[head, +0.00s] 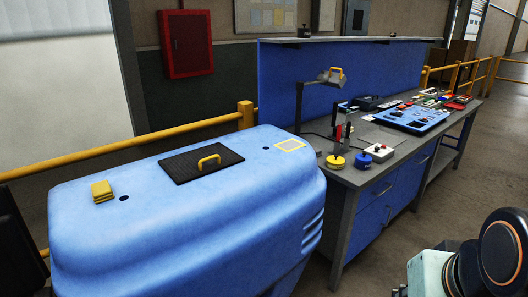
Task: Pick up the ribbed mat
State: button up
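The ribbed mat (183,163) is a dark, roughly square mat lying flat on top of the big blue counterweight (150,238). Part of my arm shows at the bottom right corner, well apart from the mat. I cannot make out my gripper's fingers in this view.
A yellow block (102,191) sits left of the mat near a dark hole. A yellow-outlined square (290,145) marks the counterweight's right end. A workbench (350,174) with a lamp, tools and trays stands to the right. A yellow rail (120,147) runs behind.

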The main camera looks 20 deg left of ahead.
aim_at(188, 166)
jog(key=i+u, duration=0.35)
jog(key=i+j+u, duration=0.1)
jog(key=u, duration=0.25)
jog(key=i+u, duration=0.75)
jog(key=i, duration=0.25)
jog(key=l+z, duration=0.35)
jog(key=j, duration=0.4)
